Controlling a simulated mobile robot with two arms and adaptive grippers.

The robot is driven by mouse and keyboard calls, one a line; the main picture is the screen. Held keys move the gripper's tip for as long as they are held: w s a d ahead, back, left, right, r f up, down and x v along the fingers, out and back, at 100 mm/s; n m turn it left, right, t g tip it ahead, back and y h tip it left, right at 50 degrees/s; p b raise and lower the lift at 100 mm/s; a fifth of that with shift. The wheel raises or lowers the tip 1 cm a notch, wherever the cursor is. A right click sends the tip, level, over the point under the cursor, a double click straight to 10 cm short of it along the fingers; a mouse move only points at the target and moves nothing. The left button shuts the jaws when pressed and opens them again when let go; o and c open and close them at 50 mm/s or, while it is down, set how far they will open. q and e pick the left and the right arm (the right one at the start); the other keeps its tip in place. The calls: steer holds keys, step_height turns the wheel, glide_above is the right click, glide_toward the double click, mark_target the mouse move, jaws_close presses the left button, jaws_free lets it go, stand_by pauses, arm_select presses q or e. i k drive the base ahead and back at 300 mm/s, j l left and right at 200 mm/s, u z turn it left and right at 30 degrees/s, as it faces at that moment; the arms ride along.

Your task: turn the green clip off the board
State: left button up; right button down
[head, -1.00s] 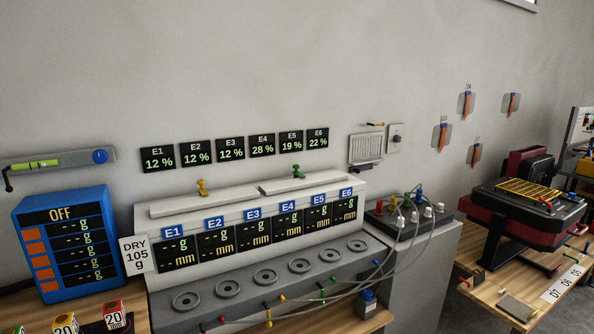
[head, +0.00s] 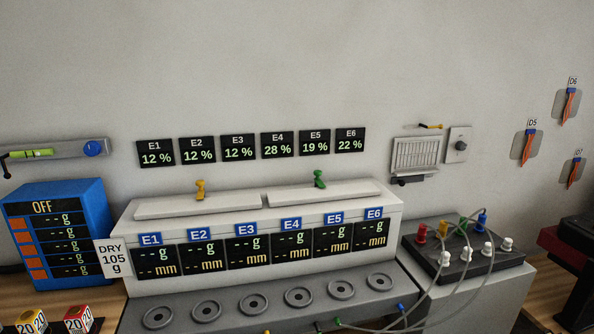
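A green clip (head: 319,179) stands upright on the right white board (head: 345,193) on top of the grey machine, toward its back edge.
The machine's front has displays E1 to E6 (head: 292,246) above a row of round sockets (head: 299,298). A blue display box (head: 75,195) stands at the left. A dark plug box (head: 465,250) with cables stands at the right. Wall displays (head: 238,148) hang behind; space above the boards is clear.

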mark_target(317, 173)
steer(key=i+u, duration=0.3)
steer(key=i, duration=0.25)
steer(key=i+l+u, duration=0.3)
steer(key=i, duration=0.25)
